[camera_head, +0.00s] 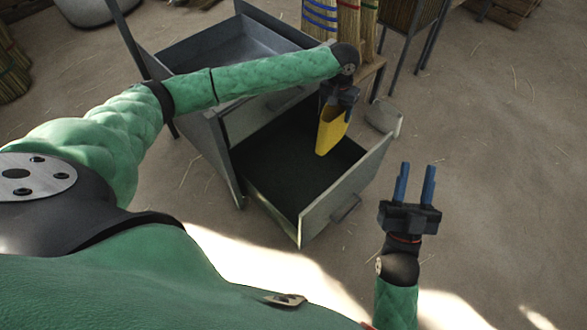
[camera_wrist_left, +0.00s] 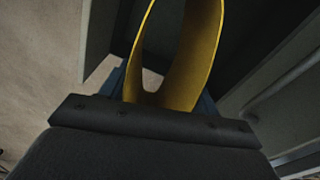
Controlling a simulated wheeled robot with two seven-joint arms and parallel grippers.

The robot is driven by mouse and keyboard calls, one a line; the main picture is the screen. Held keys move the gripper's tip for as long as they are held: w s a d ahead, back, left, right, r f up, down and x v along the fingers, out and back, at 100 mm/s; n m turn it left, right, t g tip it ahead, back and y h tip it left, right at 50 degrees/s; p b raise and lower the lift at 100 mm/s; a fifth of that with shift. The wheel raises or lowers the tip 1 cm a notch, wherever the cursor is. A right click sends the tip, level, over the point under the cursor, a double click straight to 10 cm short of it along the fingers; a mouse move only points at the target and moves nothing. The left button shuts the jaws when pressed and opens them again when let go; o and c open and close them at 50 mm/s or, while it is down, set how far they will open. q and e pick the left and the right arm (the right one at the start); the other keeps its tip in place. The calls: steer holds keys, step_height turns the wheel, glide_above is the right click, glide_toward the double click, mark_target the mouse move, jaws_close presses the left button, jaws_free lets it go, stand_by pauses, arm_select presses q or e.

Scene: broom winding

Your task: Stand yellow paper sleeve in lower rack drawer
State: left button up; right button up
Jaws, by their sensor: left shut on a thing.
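The yellow paper sleeve (camera_head: 331,131) hangs from my left gripper (camera_head: 338,103) over the open lower drawer (camera_head: 270,172) of the rack. It is close to upright, with a slight tilt. In the left wrist view the yellow sleeve (camera_wrist_left: 196,55) shows as an open loop between the blue fingers of my left gripper (camera_wrist_left: 160,95), which is shut on it. I cannot tell whether the sleeve's lower end touches the drawer floor. My right gripper (camera_head: 414,185) is open and empty, to the right of the drawer front.
The rack's upper tray (camera_head: 230,45) lies behind my left arm. Brooms with blue and red bindings (camera_head: 320,18) stand behind the drawer. A grey flat object (camera_head: 382,117) is by the drawer's far right corner. The floor on the right is clear.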

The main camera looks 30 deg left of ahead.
mark_target(325, 155)
step_height(325, 155, down, 18)
steer(key=w+a+g+h+p, duration=0.1)
steer(key=w+a+g+p, duration=0.15)
steer(key=g, duration=0.45)
steer(key=s+d+f+g+h+p, duration=0.1)
steer(key=s+f+g, duration=0.25)
steer(key=f, duration=0.65)
steer(key=s+d+f+g+h+p, duration=0.1)
steer(key=s+f+g+p, duration=0.2)
steer(key=f, duration=0.6)
arm_select(q)
steer(key=s+f+m+b, duration=0.1)
steer(key=s+f+b, duration=0.2)
steer(key=f, duration=1.3)
steer(key=s+f+m+b, duration=0.1)
steer(key=s+f+b, duration=0.2)
steer(key=f, duration=1.3)
steer(key=shift+s+a+m+b, duration=0.15)
steer(key=shift+s+m+b, duration=0.15)
steer(key=shift+b, duration=0.1)
arm_select(e)
steer(key=w+r+t+y, duration=0.1)
steer(key=r+t, duration=0.5)
steer(key=r, duration=1)
steer(key=w+r+t+y, duration=0.1)
steer(key=w+r+t, duration=0.3)
steer(key=r, duration=1.2)
steer(key=shift+w+d+t+y, duration=0.15)
steer(key=shift+d+t+y, duration=0.2)
steer(key=shift+t, duration=0.6)
